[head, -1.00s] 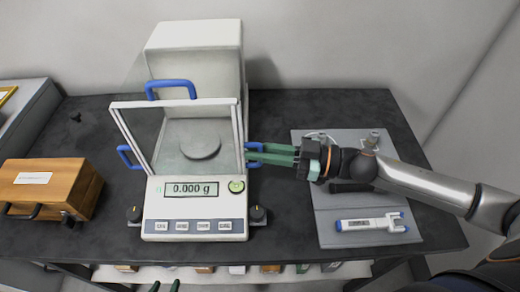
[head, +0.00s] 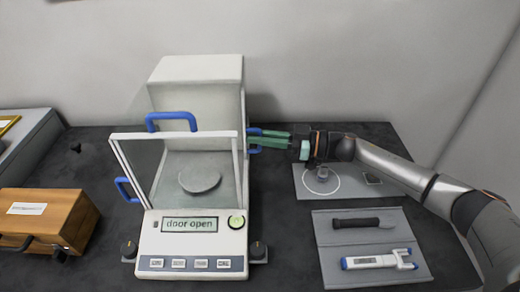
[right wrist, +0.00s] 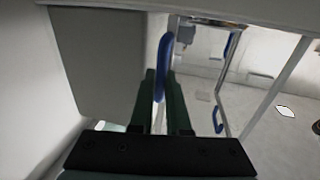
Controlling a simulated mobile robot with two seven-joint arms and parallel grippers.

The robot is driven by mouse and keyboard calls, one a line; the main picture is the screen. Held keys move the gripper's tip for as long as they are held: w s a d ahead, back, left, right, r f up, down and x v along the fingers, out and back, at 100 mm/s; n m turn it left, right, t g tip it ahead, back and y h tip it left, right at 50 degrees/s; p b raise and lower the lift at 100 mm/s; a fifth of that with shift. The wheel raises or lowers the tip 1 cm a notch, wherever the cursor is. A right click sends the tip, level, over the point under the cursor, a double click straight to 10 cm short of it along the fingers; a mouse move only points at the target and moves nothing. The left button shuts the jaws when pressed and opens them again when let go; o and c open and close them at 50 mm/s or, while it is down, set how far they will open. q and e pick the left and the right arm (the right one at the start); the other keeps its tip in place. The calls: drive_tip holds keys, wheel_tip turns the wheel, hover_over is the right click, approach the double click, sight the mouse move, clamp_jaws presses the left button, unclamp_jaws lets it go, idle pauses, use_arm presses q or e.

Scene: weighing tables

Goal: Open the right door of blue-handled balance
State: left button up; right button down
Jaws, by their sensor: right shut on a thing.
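The blue-handled balance (head: 190,240) is white with glass walls, and its display (head: 189,225) reads "door open". My right gripper (head: 262,140) is at the balance's right side, shut on the blue right door handle (head: 253,131), towards the rear of the chamber. In the right wrist view the blue handle (right wrist: 163,60) stands between the green fingers of the gripper (right wrist: 162,88). The round weighing pan (head: 200,179) is empty. The left door handle (head: 126,190) and the top handle (head: 171,120) are also blue. My left gripper is out of view.
A wooden box (head: 50,222) stands at the left. Right of the balance, a grey mat (head: 335,279) holds a black-handled tool (head: 356,222) and a white-and-blue pipette-like tool (head: 375,262). Another grey mat (head: 310,190) lies behind it, under my right arm.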

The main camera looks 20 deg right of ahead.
drive_tip(key=shift+f, duration=0.1)
drive_tip(key=c, duration=0.9)
unclamp_jaws()
drive_tip(key=b+v, duration=0.1)
drive_tip(key=v, duration=1.1)
drive_tip(key=shift+d+b, duration=0.25)
drive_tip(key=shift+b, duration=0.15)
drive_tip(key=shift+s, duration=0.15)
